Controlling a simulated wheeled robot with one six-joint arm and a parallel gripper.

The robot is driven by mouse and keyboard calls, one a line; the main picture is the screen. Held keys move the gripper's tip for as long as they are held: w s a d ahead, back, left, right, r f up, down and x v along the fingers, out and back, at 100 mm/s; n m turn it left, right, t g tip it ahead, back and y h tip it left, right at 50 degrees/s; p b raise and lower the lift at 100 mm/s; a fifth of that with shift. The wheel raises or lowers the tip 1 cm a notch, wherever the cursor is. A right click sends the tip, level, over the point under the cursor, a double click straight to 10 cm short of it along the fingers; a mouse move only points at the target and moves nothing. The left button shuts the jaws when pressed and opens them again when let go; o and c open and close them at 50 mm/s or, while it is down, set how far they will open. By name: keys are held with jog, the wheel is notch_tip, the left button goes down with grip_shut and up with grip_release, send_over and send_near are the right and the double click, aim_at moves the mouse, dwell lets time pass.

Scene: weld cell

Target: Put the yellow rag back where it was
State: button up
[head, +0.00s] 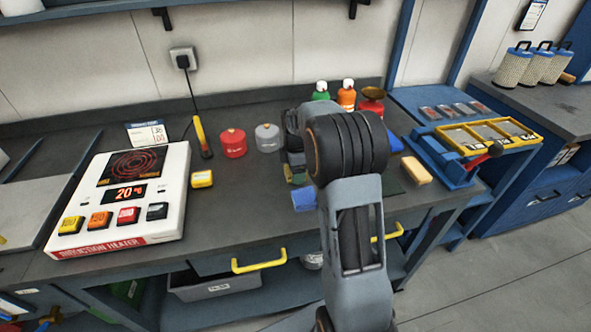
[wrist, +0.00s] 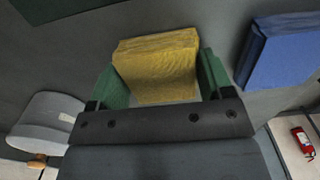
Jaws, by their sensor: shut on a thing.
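The yellow rag (wrist: 160,62), a folded flat-faced block of cloth, sits between the green fingers of my gripper (wrist: 165,80) in the wrist view. Both fingers press against its sides, so my gripper is shut on it. In the head view my gripper (head: 296,172) is over the middle of the dark workbench, partly hidden behind my arm. The rag is mostly hidden there. A blue folded cloth (wrist: 279,50) lies to the right of the rag in the wrist view, apart from it. In the head view a blue cloth (head: 305,199) lies just below my gripper.
An induction heater (head: 125,200) stands at the left. Red (head: 233,143) and grey (head: 268,138) canisters stand behind, with green (head: 321,91) and orange (head: 347,96) bottles. A yellow-orange block (head: 415,170) lies right of my arm, near a blue rack (head: 440,155).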

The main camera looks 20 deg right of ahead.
jog(key=shift+f, duration=0.1)
jog(key=o, duration=0.9)
notch_tip(320, 180, up, 12)
jog(key=f, duration=0.1)
jog(key=s+a+f+m+t, duration=0.1)
jog(key=s+a+m, duration=0.4)
jog(key=s+m, duration=0.3)
jog(key=s+a+f+m+t, duration=0.1)
jog(key=s+a+m, duration=0.5)
jog(key=s, duration=0.8)
jog(key=shift+f+m+t+p, duration=0.15)
jog(key=shift+m+t+p, duration=0.15)
jog(key=shift+m+t, duration=0.5)
